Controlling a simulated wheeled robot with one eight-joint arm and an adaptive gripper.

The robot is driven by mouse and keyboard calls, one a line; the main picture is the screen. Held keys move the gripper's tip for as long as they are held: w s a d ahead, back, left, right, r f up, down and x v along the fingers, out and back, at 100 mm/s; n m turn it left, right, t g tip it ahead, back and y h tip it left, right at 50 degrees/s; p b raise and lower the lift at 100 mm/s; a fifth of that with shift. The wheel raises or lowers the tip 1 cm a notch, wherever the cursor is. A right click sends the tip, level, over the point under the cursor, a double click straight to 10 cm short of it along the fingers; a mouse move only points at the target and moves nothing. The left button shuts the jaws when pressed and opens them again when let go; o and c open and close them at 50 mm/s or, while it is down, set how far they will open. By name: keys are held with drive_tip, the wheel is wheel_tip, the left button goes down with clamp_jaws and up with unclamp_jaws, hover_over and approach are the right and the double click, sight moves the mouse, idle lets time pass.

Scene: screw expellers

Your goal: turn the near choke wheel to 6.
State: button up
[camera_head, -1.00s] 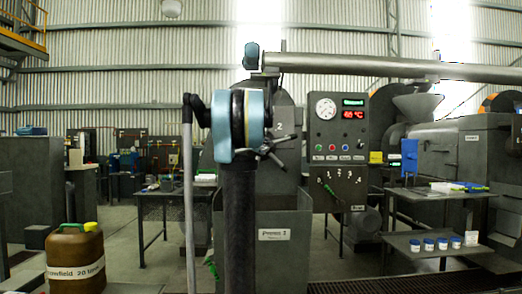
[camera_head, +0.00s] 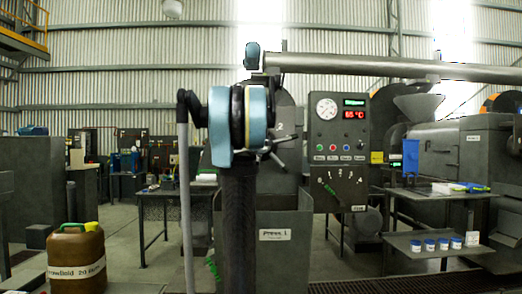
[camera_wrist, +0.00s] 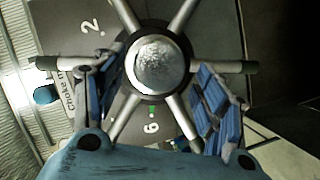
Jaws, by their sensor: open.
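The choke wheel (camera_wrist: 158,65) fills the upper middle of the wrist view, with a shiny round hub and several metal spokes, some ending in dark grips. Behind it a grey plate (camera_wrist: 70,20) bears a "2" at upper left and a "6" below the hub. A small green mark shows just above the 6. My gripper (camera_wrist: 160,88) is open, its blue-padded fingers on either side of the hub, among the spokes. I cannot tell whether they touch the spokes. In the head view only part of the wheel (camera_head: 277,146) shows beside my arm, which hides the gripper.
The press body (camera_head: 284,225) labelled "Press 1" stands behind my arm. A control panel (camera_head: 338,130) with gauge and buttons is to its right. A side table with a lower shelf (camera_head: 420,250) holds several jars. A brown jug (camera_head: 77,262) stands at lower left.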

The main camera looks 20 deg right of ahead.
drive_tip(key=v, duration=0.8)
drive_tip(key=shift+a+f, duration=0.1)
drive_tip(key=shift+f, duration=0.1)
